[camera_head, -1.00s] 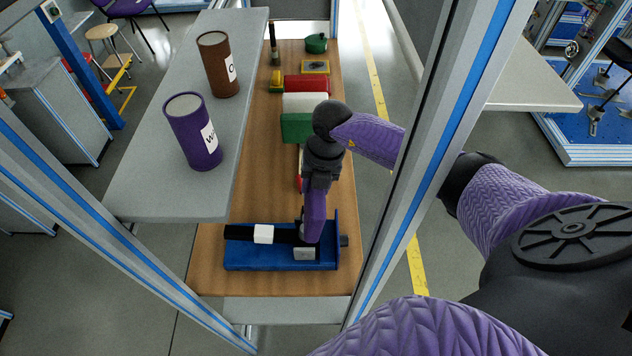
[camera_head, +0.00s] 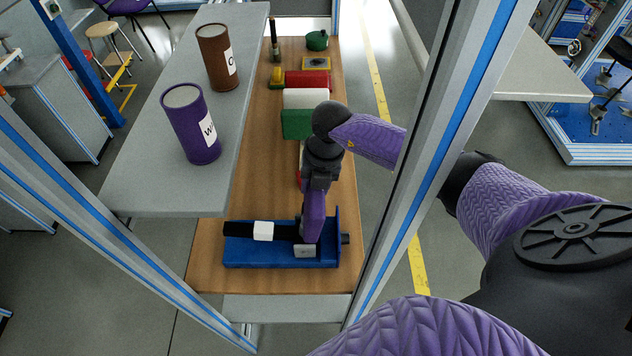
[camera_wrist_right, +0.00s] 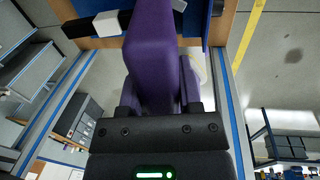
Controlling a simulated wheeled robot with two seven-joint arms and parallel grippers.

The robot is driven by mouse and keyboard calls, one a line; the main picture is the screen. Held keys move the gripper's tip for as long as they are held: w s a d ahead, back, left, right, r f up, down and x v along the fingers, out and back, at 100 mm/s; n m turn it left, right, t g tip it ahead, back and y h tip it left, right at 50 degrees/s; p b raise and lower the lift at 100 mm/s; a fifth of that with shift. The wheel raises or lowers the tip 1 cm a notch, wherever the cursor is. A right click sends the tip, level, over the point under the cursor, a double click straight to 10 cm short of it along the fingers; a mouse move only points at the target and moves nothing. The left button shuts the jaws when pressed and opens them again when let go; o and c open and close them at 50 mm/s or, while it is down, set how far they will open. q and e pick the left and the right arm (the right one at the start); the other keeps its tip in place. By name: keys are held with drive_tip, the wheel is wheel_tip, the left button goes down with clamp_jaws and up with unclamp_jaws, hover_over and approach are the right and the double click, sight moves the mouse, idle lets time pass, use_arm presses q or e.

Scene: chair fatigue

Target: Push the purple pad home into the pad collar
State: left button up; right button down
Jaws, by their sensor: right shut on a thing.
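My right gripper (camera_head: 308,240) points down over the right half of a blue fixture (camera_head: 265,257) at the table's near end. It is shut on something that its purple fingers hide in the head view. In the right wrist view, a large purple form (camera_wrist_right: 152,50) fills the middle; I cannot tell pad from finger there. A black bar (camera_head: 240,229) with a white block (camera_head: 263,231) lies along the fixture, left of the gripper. A grey block (camera_head: 305,251) sits at the fingertips. I cannot clearly make out the collar. My left gripper is out of view.
A grey shelf (camera_head: 150,190) on the left bears a purple can (camera_head: 188,135) and a brown can (camera_head: 212,65). Red (camera_head: 307,79), white (camera_head: 305,98) and green (camera_head: 297,124) blocks stand farther back on the wooden table (camera_head: 265,170). A frame post (camera_head: 440,150) stands close to my right arm.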

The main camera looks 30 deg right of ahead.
drive_tip(key=shift+w+a+f+b, duration=0.1)
drive_tip(key=shift+a+f+b, duration=0.05)
drive_tip(key=shift+f+b, duration=0.9)
drive_tip(key=shift+c, duration=1)
unclamp_jaws()
drive_tip(key=shift+f, duration=0.15)
drive_tip(key=r, duration=0.3)
drive_tip(key=d+r, duration=0.1)
drive_tip(key=r, duration=0.6)
drive_tip(key=shift+s+d, duration=0.15)
drive_tip(key=shift+s, duration=0.25)
drive_tip(key=shift+f, duration=0.1)
